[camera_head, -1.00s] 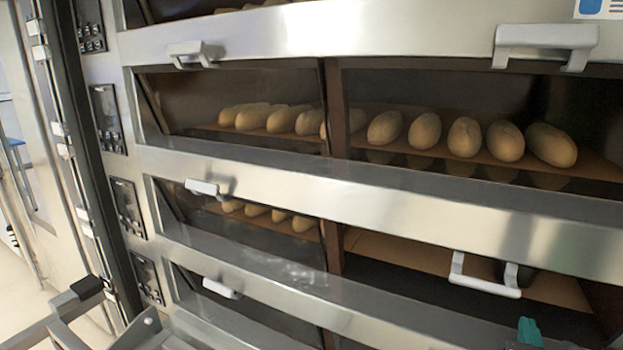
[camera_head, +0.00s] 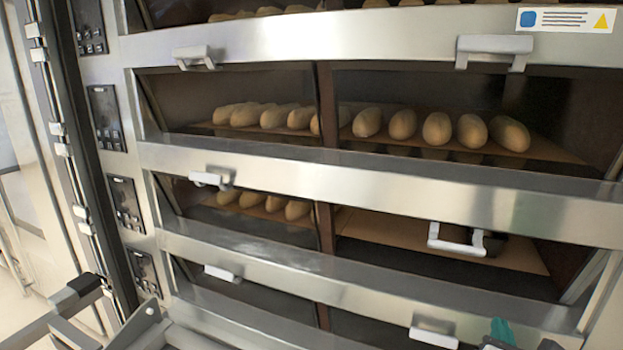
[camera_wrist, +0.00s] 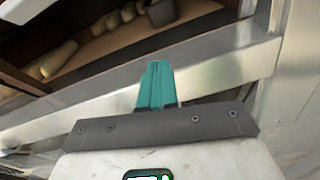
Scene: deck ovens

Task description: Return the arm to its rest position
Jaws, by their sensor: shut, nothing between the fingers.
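My gripper (camera_wrist: 156,86) shows in the wrist view as teal fingers held together, shut with nothing between them. The fingers point toward the steel front of the deck oven (camera_wrist: 225,70). In the head view only the teal tip of my gripper (camera_head: 502,331) shows, low at the right edge of the bottom deck. It appears in front of the oven, below the lower right door handle (camera_head: 458,243). How far it is from the oven front, I cannot tell. Most of my arm is hidden below the picture.
The upper deck holds several loaves (camera_head: 437,129); the deck below has loaves (camera_head: 262,203) at left and a mostly bare board (camera_head: 385,228) at right. Handles (camera_head: 434,333) stick out from the doors. Control panels (camera_head: 107,118) line the left side. Open floor (camera_head: 45,280) lies at far left.

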